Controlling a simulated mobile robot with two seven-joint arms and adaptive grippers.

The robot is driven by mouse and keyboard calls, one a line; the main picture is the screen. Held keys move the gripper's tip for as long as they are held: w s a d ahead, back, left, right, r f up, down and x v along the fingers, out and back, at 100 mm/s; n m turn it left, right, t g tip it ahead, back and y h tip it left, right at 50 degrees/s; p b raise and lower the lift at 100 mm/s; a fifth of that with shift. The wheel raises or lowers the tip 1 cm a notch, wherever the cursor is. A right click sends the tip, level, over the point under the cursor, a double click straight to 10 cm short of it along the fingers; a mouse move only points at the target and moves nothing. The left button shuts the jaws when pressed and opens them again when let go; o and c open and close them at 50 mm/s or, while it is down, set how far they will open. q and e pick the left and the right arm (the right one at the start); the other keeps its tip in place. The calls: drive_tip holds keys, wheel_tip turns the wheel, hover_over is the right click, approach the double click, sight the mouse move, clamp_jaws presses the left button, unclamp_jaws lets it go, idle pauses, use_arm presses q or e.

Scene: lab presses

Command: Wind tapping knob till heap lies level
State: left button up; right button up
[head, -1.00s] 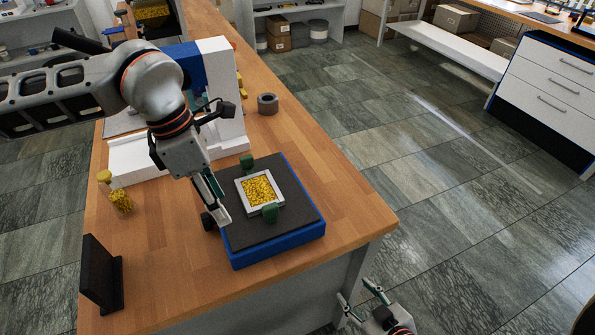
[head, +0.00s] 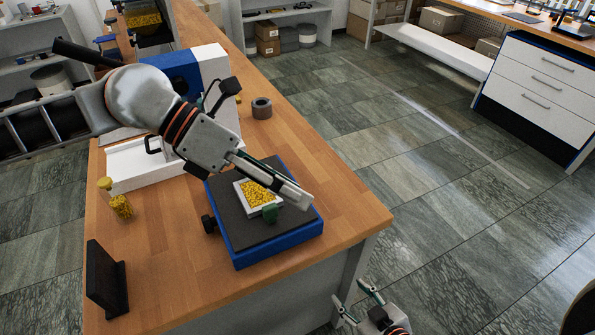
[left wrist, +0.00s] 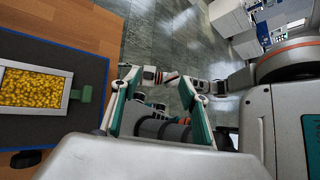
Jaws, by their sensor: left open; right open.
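The tapper is a blue base (head: 273,250) with a dark top. A pale square tray (head: 246,212) on it holds a heap of yellow grains (head: 256,194), also seen in the left wrist view (left wrist: 35,88); I cannot tell whether it is level. A green clamp (head: 270,214) grips the tray's near side; the far one is hidden behind my arm. The black tapping knob (head: 208,224) sticks out of the base's left side. My left gripper (head: 304,199) is open and empty above the base's right part, away from the knob. My right gripper (head: 352,295) is open beyond the bench's front edge.
A jar of yellow grains (head: 121,207) and a black upright plate (head: 106,278) stand left of the tapper. A white and blue press (head: 212,70) stands behind, with a grey ring (head: 262,108) to its right. The bench front (head: 180,285) is bare.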

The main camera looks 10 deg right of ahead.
use_arm(q)
drive_tip(key=shift+n+h, duration=0.6)
drive_tip(key=shift+h, duration=0.3)
drive_tip(key=shift+s+d+r, duration=0.15)
drive_tip(key=shift+d+r, duration=0.35)
drive_tip(key=shift+r, duration=0.4)
drive_tip(key=shift+s+d+r, duration=0.15)
drive_tip(key=shift+d+r, duration=0.3)
drive_tip(key=shift+r, duration=0.4)
